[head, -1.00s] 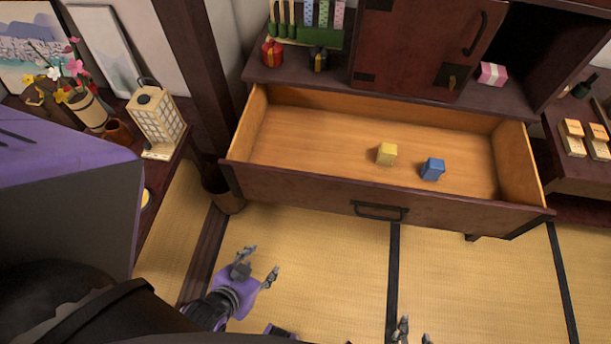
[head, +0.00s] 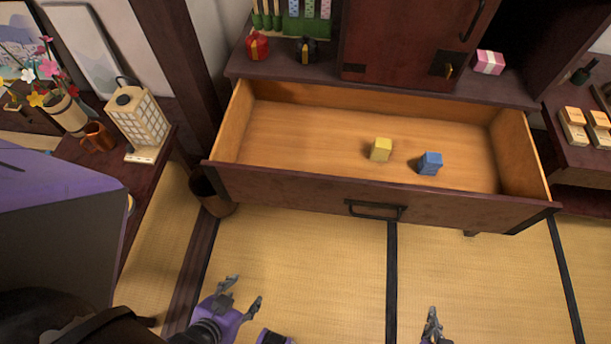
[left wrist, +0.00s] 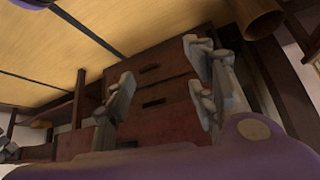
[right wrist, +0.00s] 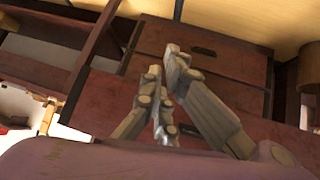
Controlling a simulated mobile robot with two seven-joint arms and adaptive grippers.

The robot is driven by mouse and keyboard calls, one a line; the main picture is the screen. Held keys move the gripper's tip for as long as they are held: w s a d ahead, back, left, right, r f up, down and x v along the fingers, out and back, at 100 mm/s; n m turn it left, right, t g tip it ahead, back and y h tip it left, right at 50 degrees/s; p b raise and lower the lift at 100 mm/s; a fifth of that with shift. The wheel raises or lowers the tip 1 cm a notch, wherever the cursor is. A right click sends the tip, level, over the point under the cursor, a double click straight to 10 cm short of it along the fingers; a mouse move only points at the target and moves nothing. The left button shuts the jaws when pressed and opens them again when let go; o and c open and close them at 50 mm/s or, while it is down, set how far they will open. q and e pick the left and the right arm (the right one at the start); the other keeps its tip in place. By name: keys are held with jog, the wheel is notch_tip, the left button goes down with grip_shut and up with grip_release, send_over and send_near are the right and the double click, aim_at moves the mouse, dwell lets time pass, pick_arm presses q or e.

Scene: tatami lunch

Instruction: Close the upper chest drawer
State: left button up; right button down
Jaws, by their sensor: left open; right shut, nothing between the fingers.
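The upper chest drawer (head: 290,190) is pulled far out, its wooden inside showing in the head view. It has a dark handle (head: 375,210) at the middle of its front. A yellow block (head: 381,149) and a blue block (head: 430,163) sit inside. My left gripper (head: 246,290) is open and empty, in front of and below the drawer's left part; it also shows in the left wrist view (left wrist: 160,85). My right gripper (head: 434,318) is shut and empty, in front of the drawer to the right of the handle; its fingers meet in the right wrist view (right wrist: 165,65). Neither touches the drawer.
A bin (head: 212,193) stands by the drawer's left corner. A lantern (head: 138,120) and a mug (head: 98,137) stand on a side table at left. The cabinet (head: 400,50) rises behind the drawer. Tatami floor (head: 310,250) in front is clear.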

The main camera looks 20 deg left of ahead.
jog(key=w+d+r+n+t+y+b, duration=0.2)
jog(key=w+d+n+t+b, duration=0.3)
jog(key=w, duration=0.5)
jog(key=w+d+r+n+t+y+b, duration=0.25)
jog(key=w+n, duration=0.35)
jog(key=w, duration=0.3)
jog(key=s+a+r+n+g+y+b, duration=0.2)
jog(key=s+a+n+g+y, duration=0.5)
jog(key=n+y, duration=0.75)
pick_arm(q)
notch_tip(320, 180, down, 7)
jog(key=s+p, duration=0.2)
jog(key=shift+f+g, duration=0.2)
jog(key=shift+g, duration=0.1)
pick_arm(e)
jog(key=w+a+n+h, duration=0.2)
jog(key=w+a+h, duration=0.1)
jog(key=w+a, duration=0.6)
jog(key=shift+w+a+f+g, duration=0.2)
jog(key=shift+w+f+g, duration=0.05)
jog(key=shift+w+g, duration=0.1)
pick_arm(q)
jog(key=shift+s+a, duration=0.1)
pick_arm(e)
jog(key=shift+n, duration=0.25)
